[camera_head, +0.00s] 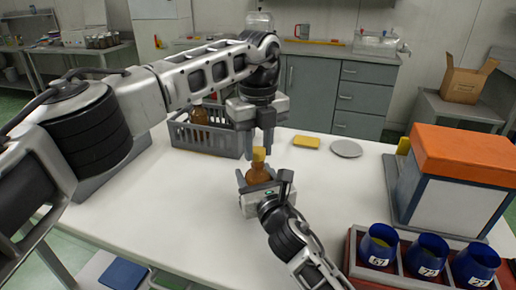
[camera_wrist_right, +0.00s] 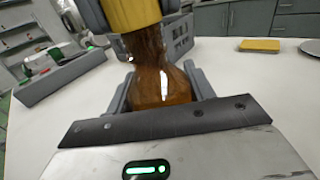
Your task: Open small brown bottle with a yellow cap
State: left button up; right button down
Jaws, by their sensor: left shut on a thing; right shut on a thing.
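The small brown bottle (camera_head: 258,173) stands upright at the middle of the white table, with its yellow cap (camera_head: 259,154) on top. In the right wrist view the brown glass body (camera_wrist_right: 162,80) and the yellow cap (camera_wrist_right: 132,12) show close up. My right gripper (camera_head: 265,182) comes from the front and is shut on the bottle's body, with a finger on each side. My left gripper (camera_head: 261,146) points down from above and is shut on the yellow cap. The fingers partly hide the cap and the lower bottle.
A grey crate (camera_head: 180,133) holding a brown bottle (camera_head: 200,115) stands behind to the left. A yellow block (camera_head: 306,142) and a grey disc (camera_head: 346,148) lie behind. An orange-topped box (camera_head: 460,158) and blue cups (camera_head: 378,246) in a rack stand right. The table's left front is clear.

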aim_at(258, 150)
pick_arm(q)
jog(key=shift+r, duration=0.45)
pick_arm(e)
jog(key=shift+f, duration=0.1)
pick_arm(q)
jog(key=shift+r, duration=2.05)
pick_arm(e)
jog(key=shift+c, duration=2.4)
grip_release()
